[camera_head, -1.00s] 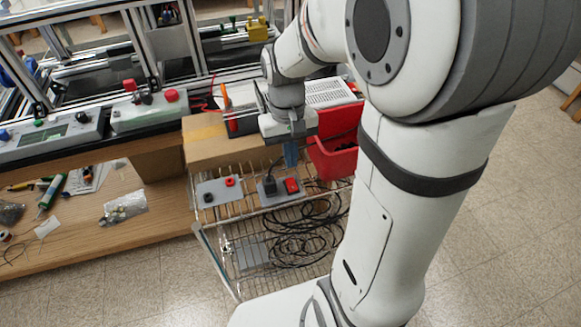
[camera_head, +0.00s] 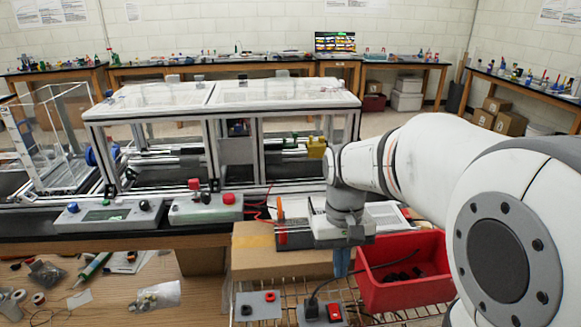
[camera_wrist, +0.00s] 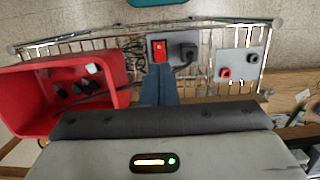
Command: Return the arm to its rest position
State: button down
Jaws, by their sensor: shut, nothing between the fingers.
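My arm comes in from the right in the head view and bends down to my gripper (camera_head: 342,264). Its blue fingers are together and empty, pointing down above the wire cart. In the wrist view the closed fingers (camera_wrist: 163,88) hang just in front of the grey box with a red switch (camera_wrist: 160,50). I cannot tell the exact height above the cart. In the head view this switch box (camera_head: 334,311) lies below the fingers, partly cut off by the frame's bottom edge.
A red bin (camera_head: 385,294) with dark pieces stands right of my gripper, and a cardboard box (camera_head: 262,262) stands left. A grey plate with two sockets (camera_head: 257,305) lies on the wire cart (camera_wrist: 210,82). The extrusion frame (camera_head: 205,150) stands behind on the bench.

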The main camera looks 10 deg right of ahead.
jog(key=s+t, duration=0.4)
jog(key=s, duration=0.4)
jog(key=shift+s+a+r+t, duration=0.15)
jog(key=shift+s+r+t, duration=0.15)
jog(key=shift+t, duration=0.1)
